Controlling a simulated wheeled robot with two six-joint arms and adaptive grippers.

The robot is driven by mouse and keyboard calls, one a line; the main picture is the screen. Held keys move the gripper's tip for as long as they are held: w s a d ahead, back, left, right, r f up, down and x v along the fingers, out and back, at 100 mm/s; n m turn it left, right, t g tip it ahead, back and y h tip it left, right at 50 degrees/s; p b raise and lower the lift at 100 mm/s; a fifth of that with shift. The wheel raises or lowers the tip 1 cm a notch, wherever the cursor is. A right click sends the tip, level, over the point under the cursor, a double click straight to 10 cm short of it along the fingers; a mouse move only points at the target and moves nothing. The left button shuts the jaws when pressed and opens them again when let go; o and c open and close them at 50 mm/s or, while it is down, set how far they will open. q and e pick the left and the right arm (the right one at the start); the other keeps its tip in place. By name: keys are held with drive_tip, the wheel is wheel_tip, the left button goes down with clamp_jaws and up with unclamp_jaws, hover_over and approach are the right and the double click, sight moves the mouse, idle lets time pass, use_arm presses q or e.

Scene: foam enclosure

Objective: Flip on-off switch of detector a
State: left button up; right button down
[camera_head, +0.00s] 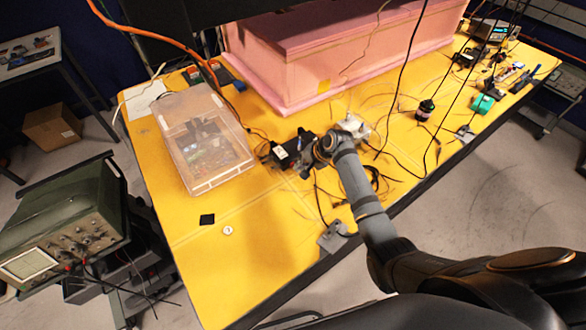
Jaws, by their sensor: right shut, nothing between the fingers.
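A small black box with a white label (283,152) lies on the yellow table, left of my right gripper; it may be detector a, but I cannot read a marking. My right gripper (305,168) is shut and empty. It is at the right end of the black box, and I cannot tell whether it touches it. The gripper hides part of that end. No on-off switch can be made out at this size. My left gripper is not in view.
A clear plastic case (200,142) stands left of the black box. A pink foam enclosure (330,50) stands behind.

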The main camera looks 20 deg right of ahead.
drive_tip(key=shift+w+a+r, duration=0.1)
drive_tip(key=shift+w+a, duration=0.1)
drive_tip(key=shift+w, duration=0.25)
idle(0.3)
drive_tip(key=shift+s+d+r+p, duration=0.2)
drive_tip(key=shift+s+r+p, duration=0.25)
drive_tip(key=shift+p, duration=0.45)
drive_tip(key=s+p, duration=0.1)
drive_tip(key=r+p, duration=0.1)
drive_tip(key=p, duration=0.1)
drive_tip(key=shift+s+d, duration=0.3)
drive_tip(key=shift+s, duration=0.05)
drive_tip(key=shift+s+f, duration=0.1)
drive_tip(key=shift+s, duration=0.05)
drive_tip(key=shift+d, duration=0.15)
drive_tip(key=v, duration=1.1)
drive_tip(key=shift+r, duration=0.4)
drive_tip(key=shift+s+d, duration=0.1)
drive_tip(key=shift+s, duration=0.1)
